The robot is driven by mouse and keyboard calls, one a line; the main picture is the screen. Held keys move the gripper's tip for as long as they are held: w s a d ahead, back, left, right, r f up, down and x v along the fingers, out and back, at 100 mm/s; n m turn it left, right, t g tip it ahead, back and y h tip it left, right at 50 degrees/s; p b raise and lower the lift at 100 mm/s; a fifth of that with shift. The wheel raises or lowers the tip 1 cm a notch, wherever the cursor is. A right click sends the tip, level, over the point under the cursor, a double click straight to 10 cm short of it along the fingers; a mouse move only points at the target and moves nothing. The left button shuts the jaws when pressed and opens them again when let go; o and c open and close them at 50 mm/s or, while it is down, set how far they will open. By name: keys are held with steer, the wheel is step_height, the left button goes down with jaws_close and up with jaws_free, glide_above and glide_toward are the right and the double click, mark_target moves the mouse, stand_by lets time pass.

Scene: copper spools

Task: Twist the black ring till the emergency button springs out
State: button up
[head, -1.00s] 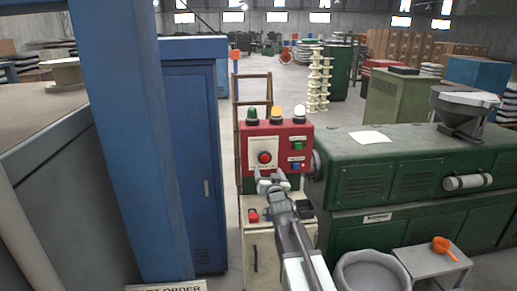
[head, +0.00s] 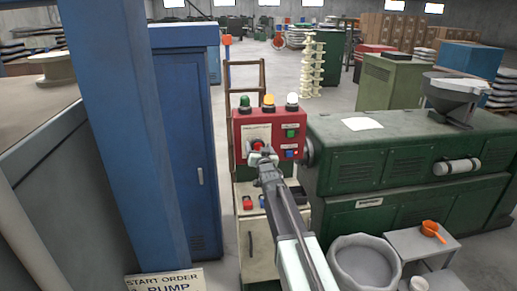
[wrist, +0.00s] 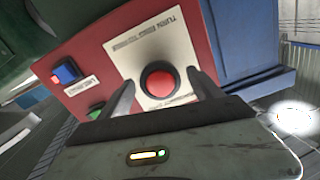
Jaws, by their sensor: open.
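The red emergency button (wrist: 160,78) sits on a pale lettered plate (wrist: 176,44) on the front of a red control box (head: 241,127). A thin dark ring (wrist: 160,98) shows around the button, its lower part close to my gripper's body. How far the button stands out cannot be told. My gripper (wrist: 161,82) is open, with one finger on each side of the button and ring in the wrist view. Whether the fingers touch the ring cannot be told. In the head view the gripper (head: 261,153) partly covers the plate and button (head: 257,146).
The box also carries green (head: 291,133) and blue (head: 290,153) switches and green, amber and white lamps on top. A cream cabinet (head: 257,240) stands below. A blue cabinet (head: 187,150) is at left, a green machine (head: 400,160) at right.

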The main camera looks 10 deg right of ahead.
steer(key=c, duration=1.4)
steer(key=shift+o, duration=0.2)
steer(key=shift+m, duration=0.4)
steer(key=m, duration=0.3)
steer(key=shift+m, duration=2.2)
steer(key=o, duration=1.4)
steer(key=shift+c, duration=0.2)
steer(key=shift+s, duration=0.15)
